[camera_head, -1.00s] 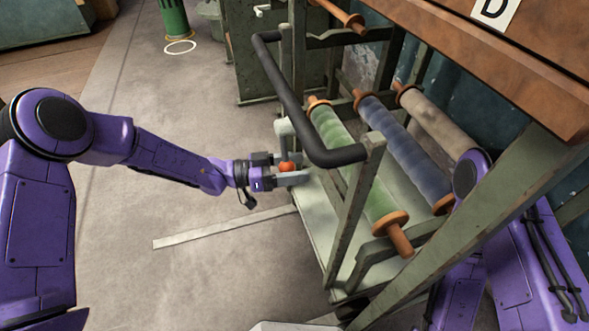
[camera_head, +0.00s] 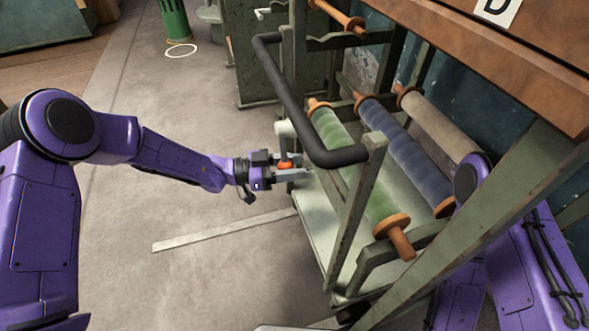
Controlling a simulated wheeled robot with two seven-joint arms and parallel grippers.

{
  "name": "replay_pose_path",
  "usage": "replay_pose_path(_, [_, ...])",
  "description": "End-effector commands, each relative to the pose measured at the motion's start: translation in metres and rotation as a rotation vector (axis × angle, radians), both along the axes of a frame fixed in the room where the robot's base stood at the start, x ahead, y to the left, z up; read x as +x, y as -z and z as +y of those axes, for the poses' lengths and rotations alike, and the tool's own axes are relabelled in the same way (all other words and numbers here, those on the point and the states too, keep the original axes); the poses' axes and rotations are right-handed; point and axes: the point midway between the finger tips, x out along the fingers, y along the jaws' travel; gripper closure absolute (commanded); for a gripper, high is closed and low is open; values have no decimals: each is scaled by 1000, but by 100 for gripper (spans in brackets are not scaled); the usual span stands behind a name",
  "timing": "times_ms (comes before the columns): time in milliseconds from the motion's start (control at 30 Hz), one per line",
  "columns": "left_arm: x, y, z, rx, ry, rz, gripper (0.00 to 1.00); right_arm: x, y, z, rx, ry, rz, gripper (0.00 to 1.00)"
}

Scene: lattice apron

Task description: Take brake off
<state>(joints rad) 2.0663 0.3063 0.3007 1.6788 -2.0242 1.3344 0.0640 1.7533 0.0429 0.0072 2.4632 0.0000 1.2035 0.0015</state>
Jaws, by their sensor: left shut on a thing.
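The brake shows as a light grey bent lever (camera_head: 283,130) with a red-orange knob (camera_head: 286,165) at its lower end, at the near left side of a green-grey cart (camera_head: 312,215). My left gripper (camera_head: 290,168) reaches in from the left and is shut on the red-orange knob, its fingers on either side of it. The finger tips lie close to the cart's frame. My right arm shows at the lower right, partly behind a cart post; its gripper is not in view.
The cart has a black push handle (camera_head: 300,108) just above my left gripper. It carries green (camera_head: 345,160), blue (camera_head: 405,148) and beige (camera_head: 440,125) rolls. A wooden top (camera_head: 500,60) marked D overhangs at the right. Open floor (camera_head: 170,200) lies left, with a pale strip (camera_head: 225,230).

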Motion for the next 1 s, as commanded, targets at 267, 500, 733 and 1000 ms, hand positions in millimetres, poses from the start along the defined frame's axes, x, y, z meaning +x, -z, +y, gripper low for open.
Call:
replay_pose_path(267, [23,5,10,94,-1,-219,100,-1,9,1,1,1,1,57])
replay_pose_path(500, [40,4,17,166,0,-393,100,-1,12,1,2,1,1,57])
replay_pose_path(733, [52,0,22,217,0,-511,100,-1,13,1,3,2,1,57])
replay_pose_path(1000, [59,-2,25,245,-1,-579,100,-1,14,1,3,2,1,57])
